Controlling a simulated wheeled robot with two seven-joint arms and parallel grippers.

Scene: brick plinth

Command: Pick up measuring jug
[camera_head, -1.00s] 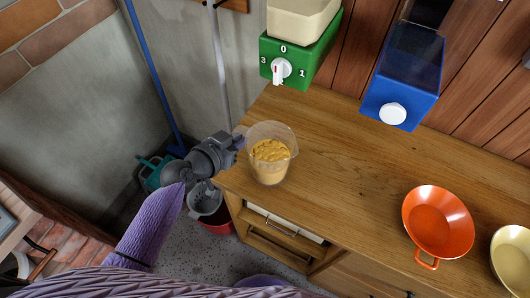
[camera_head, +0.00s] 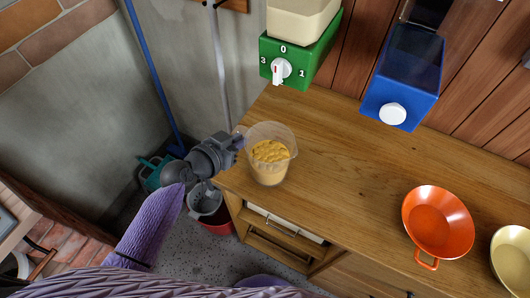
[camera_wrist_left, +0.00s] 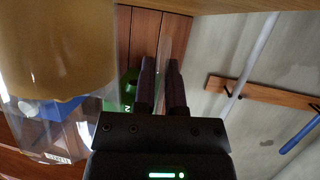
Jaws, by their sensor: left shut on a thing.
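The measuring jug (camera_head: 268,176) is clear and holds a yellow-orange grainy filling. It stands upright at the left end of the wooden counter (camera_head: 345,170). My left gripper (camera_head: 240,139) is at the jug's left side, near its rim. In the left wrist view, the jug (camera_wrist_left: 60,50) fills the left part. The two dark fingers of my left gripper (camera_wrist_left: 161,72) are close together there, with a thin clear strip between them that looks like the jug's handle. The exact contact is hard to see. My right gripper is not in view.
A green dispenser (camera_head: 318,55) with a dial stands behind the jug, and a blue dispenser (camera_head: 408,75) is to its right. An orange pan (camera_head: 438,222) and a cream bowl (camera_head: 513,258) sit at the right. The counter between jug and pan is clear. A red bucket (camera_head: 217,228) is below.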

